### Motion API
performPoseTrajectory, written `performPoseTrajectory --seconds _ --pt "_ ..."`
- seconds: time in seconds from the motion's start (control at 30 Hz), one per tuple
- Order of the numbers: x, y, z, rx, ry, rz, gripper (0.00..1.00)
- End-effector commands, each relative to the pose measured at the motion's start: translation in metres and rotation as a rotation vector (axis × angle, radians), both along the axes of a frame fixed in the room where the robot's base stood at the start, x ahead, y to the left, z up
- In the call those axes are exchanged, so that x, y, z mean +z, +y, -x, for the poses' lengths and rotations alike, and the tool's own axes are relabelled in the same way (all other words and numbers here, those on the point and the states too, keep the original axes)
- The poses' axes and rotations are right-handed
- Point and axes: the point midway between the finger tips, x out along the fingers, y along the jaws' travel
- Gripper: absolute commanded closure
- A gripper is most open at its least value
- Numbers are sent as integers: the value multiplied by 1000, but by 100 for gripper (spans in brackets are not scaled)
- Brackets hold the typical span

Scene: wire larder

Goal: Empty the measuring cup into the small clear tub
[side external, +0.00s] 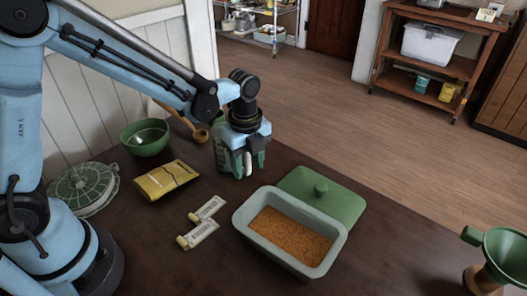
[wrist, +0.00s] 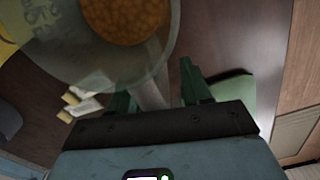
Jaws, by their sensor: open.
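The measuring cup (wrist: 165,45) is see-through and round, with orange-brown grains inside, in the wrist view. In the side view the cup (side external: 222,155) stands on the table, partly hidden behind my gripper (side external: 249,166). My gripper is open and points down. In the wrist view a pale handle (wrist: 150,92) of the cup lies between the two green fingers of my gripper (wrist: 158,92); I cannot tell if they touch it. A pale rectangular tub (side external: 245,218) with orange-brown grains stands in front. It looks opaque; I cannot make out a separate small clear tub.
A green lid (side external: 325,197) lies behind the rectangular tub. A yellow packet (side external: 165,180), two labelled pieces (side external: 198,234), a green bowl (side external: 146,138), a wooden ladle (side external: 200,135) and a round green-rimmed lid (side external: 82,188) are at left. A green funnel (side external: 505,255) stands at right.

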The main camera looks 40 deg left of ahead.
Motion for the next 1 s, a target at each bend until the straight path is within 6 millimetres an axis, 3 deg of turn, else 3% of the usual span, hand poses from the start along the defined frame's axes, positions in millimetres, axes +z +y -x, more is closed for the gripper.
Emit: performPoseTrajectory --seconds 0.2,0.53,1.0 --pt "-1 0 0 0 0 0 52" --pt "0 0 0 0 0 0 100" --pt "1 0 0 0 0 0 100"
